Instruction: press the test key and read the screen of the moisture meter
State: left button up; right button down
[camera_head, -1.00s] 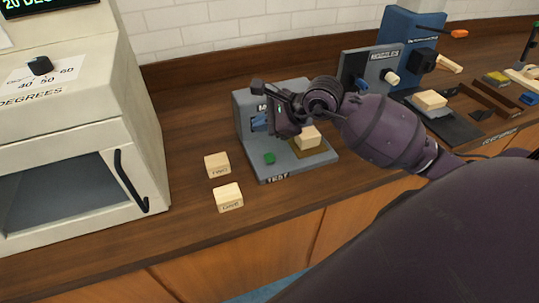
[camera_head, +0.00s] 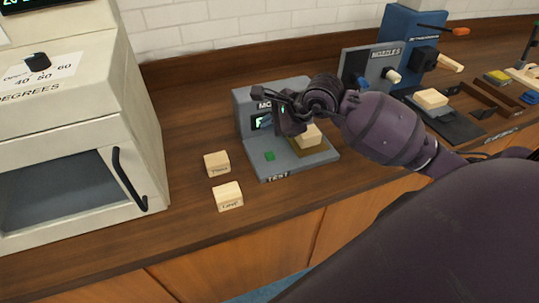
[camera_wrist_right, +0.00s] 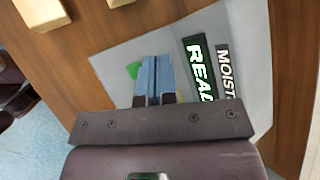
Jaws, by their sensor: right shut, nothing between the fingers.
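The grey moisture meter (camera_head: 290,168) stands on the bench in the head view. Its green test key (camera_head: 269,156) is on the base plate, above the word TEST. A wooden block (camera_head: 309,136) sits on the meter's pad. The screen (camera_head: 262,122) is partly hidden by my right gripper (camera_head: 276,122). In the right wrist view the screen (camera_wrist_right: 199,68) shows bright letters beginning REA; the rest is hidden. My right gripper's blue fingers (camera_wrist_right: 155,62) are closed together and empty. They appear beside the green key (camera_wrist_right: 133,70); I cannot tell whether they touch it. My left gripper is out of view.
Two small labelled wooden blocks, one behind (camera_head: 217,164) and one in front (camera_head: 228,196), lie left of the meter. A cream oven-like cabinet (camera_head: 75,140) stands at the left. A grey nozzle stand (camera_head: 372,68) and blue device (camera_head: 408,40) are at the back right.

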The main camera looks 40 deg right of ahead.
aim_at(270, 156)
notch_tip(270, 156, down, 7)
jog(key=b, duration=0.3)
jog(key=shift+b, duration=0.35)
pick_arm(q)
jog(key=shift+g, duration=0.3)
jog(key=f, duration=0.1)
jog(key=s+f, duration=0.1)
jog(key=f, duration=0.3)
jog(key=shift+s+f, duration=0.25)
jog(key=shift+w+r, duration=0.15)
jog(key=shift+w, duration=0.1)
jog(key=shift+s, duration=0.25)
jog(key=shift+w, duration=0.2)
pick_arm(e)
jog(key=shift+f, duration=0.1)
jog(key=shift+f+b, duration=0.3)
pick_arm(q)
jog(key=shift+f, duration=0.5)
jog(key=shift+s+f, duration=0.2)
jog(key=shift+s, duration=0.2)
pick_arm(e)
jog(key=shift+f, duration=0.15)
